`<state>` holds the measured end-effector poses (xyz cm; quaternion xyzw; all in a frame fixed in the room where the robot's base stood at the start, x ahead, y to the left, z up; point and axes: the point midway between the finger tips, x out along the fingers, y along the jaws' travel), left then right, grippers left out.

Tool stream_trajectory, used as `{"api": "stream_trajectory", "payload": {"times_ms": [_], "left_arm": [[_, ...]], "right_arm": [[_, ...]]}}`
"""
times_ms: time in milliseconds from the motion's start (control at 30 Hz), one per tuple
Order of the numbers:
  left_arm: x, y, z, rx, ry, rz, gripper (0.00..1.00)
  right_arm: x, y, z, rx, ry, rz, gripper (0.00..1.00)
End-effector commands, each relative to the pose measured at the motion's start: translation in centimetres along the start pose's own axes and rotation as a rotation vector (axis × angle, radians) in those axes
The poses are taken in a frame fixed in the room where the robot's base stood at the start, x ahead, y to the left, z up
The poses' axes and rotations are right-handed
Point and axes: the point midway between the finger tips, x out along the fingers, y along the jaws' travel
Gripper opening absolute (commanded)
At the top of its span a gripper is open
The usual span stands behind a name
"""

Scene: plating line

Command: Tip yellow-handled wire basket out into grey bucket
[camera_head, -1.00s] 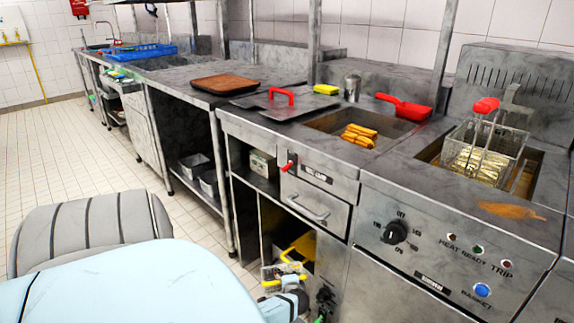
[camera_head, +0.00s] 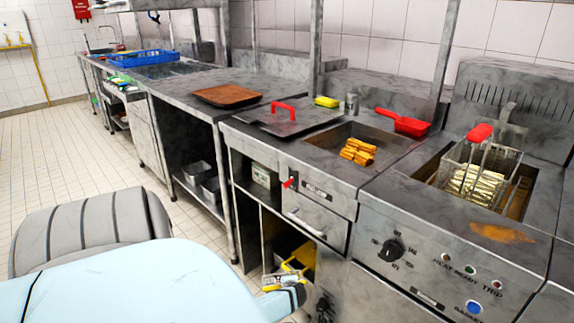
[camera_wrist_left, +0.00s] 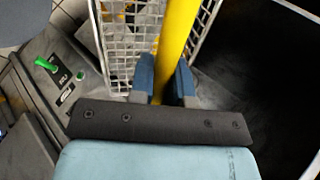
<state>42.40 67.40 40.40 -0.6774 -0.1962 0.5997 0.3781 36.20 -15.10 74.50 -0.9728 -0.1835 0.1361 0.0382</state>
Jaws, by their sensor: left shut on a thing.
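The yellow-handled wire basket shows in the left wrist view as a yellow handle (camera_wrist_left: 178,38) with pale wire mesh (camera_wrist_left: 122,35) beyond it. My left gripper (camera_wrist_left: 165,82) is shut on the handle, one blue finger on each side. In the head view the basket (camera_head: 284,281) is small and partly hidden by my left gripper (camera_head: 292,292), low in front of the open cabinet. I cannot make out the grey bucket for certain. A large dark area fills the right of the left wrist view, and I cannot tell what it is. My right gripper is out of view.
A yellow object (camera_head: 303,254) is in the open cabinet. Above are a fryer with a red-handled basket (camera_head: 480,180) of fries, a red scoop (camera_head: 404,123), a lid with a red handle (camera_head: 286,114) and a brown tray (camera_head: 227,96). Tiled floor (camera_head: 70,160) lies clear at left.

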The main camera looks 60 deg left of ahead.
Motion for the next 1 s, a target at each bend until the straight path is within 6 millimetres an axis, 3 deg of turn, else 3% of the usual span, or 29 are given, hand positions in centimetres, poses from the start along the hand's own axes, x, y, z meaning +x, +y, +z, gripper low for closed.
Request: {"api": "stream_trajectory", "payload": {"times_ms": [467, 567, 1000], "left_arm": [[0.3, -1.0, -0.1, -0.001, 0.002, 0.125, 0.00], [0.4, -2.0, -0.1, -0.003, -0.001, 0.219, 0.00], [2.5, -2.2, 0.0, -0.002, 0.001, 0.548, 0.00]], "right_arm": [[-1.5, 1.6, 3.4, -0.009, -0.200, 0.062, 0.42], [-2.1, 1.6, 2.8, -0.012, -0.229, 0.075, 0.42], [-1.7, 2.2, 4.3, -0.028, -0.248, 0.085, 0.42]]}}
